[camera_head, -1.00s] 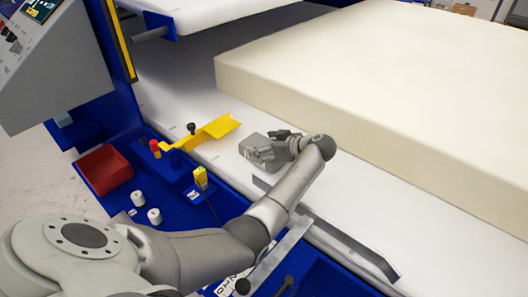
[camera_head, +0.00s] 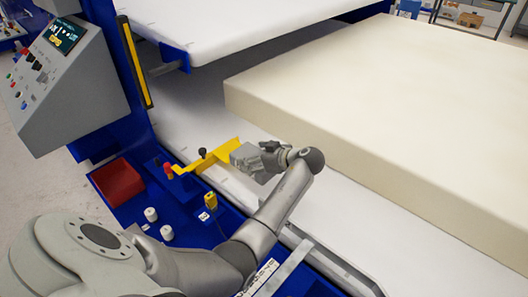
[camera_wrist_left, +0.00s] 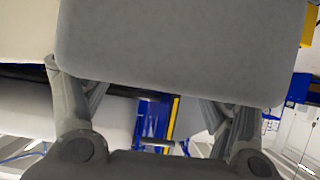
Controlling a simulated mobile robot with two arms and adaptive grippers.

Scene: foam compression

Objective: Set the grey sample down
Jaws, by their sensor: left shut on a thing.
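The grey sample (camera_head: 246,158) is a small grey block. My left gripper (camera_head: 268,160) is shut on it, to the right of the yellow bracket (camera_head: 215,157). In the head view the block overlaps the bracket's flared end; it looks raised above the white bed (camera_head: 350,213), but I cannot tell the gap. In the left wrist view the sample (camera_wrist_left: 180,50) fills the upper middle, with the fingers of my left gripper (camera_wrist_left: 145,100) at its lower edge. My right gripper is not in view.
A large cream foam block (camera_head: 390,120) lies on the bed beyond my gripper. A red tray (camera_head: 118,181) and two white cylinders (camera_head: 151,214) sit on the blue frame at left. The control panel (camera_head: 62,85) stands at upper left. A white upper platen (camera_head: 230,25) overhangs the back.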

